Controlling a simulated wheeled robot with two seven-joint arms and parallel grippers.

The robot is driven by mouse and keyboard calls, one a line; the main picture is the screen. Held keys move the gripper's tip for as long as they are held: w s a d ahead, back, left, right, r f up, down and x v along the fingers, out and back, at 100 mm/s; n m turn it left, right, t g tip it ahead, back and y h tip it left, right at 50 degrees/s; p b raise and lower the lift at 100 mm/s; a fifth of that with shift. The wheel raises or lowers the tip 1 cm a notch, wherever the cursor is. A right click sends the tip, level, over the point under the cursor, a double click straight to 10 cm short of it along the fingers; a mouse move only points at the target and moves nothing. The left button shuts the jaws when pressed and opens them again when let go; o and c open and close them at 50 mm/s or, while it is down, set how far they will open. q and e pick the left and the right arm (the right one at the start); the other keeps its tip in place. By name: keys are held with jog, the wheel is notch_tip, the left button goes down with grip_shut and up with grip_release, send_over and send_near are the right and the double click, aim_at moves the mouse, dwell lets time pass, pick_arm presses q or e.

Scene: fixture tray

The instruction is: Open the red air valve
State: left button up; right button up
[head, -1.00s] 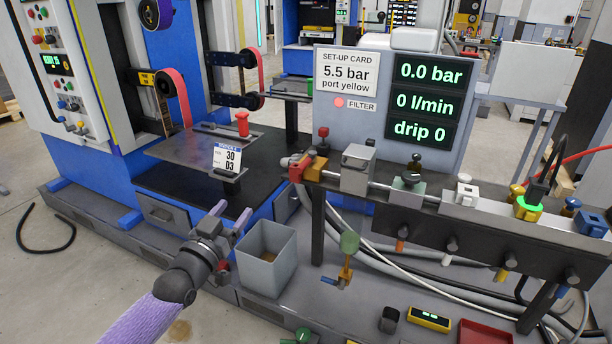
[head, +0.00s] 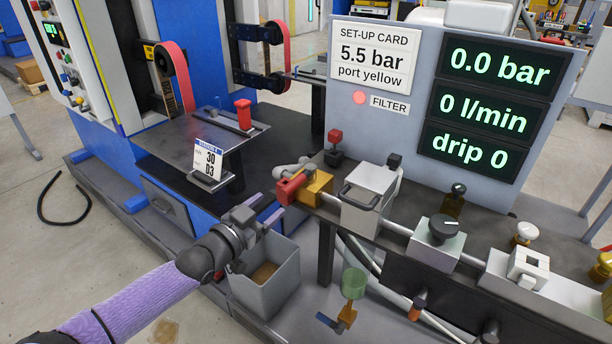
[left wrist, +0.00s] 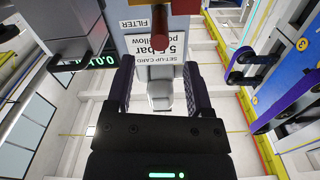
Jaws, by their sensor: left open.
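The red air valve has a red lever (head: 291,188) on a brass-yellow body (head: 319,186), at the left end of the pipe on the bench. My left gripper (head: 267,209) is open and empty, just left of and in front of the red lever, apart from it. In the left wrist view, the open fingers (left wrist: 158,70) show with nothing between them. There a red part, seemingly the lever (left wrist: 160,28), shows at the top, beyond the fingertips. My right gripper is not in view.
A grey box with a handle (head: 371,195) sits right of the valve. A red-topped post (head: 335,138) stands behind it. A grey bin (head: 264,278) is below my left gripper. The display panel (head: 415,114) reads 0.0 bar, 0 l/min, drip 0. A dark-knobbed regulator (head: 437,238) is farther right.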

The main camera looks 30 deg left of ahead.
aim_at(292, 187)
pick_arm(q)
jog(key=w+b, duration=0.1)
jog(key=w, duration=0.1)
jog(key=w+b, duration=0.2)
jog(key=w, duration=0.1)
jog(key=w+b, duration=0.2)
jog(key=w, duration=0.1)
jog(key=shift+w+d+f, duration=0.15)
jog(key=shift+d+f, duration=0.05)
jog(key=shift+d, duration=0.1)
jog(key=shift+w+r, duration=0.15)
jog(key=shift+w, duration=0.1)
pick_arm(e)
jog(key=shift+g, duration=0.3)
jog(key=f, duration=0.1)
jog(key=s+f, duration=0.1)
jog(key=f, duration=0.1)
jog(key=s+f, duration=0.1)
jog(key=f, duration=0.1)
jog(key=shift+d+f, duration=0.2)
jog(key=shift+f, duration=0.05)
pick_arm(q)
jog(key=shift+c, duration=0.6)
jog(key=c, duration=0.7)
grip_shut()
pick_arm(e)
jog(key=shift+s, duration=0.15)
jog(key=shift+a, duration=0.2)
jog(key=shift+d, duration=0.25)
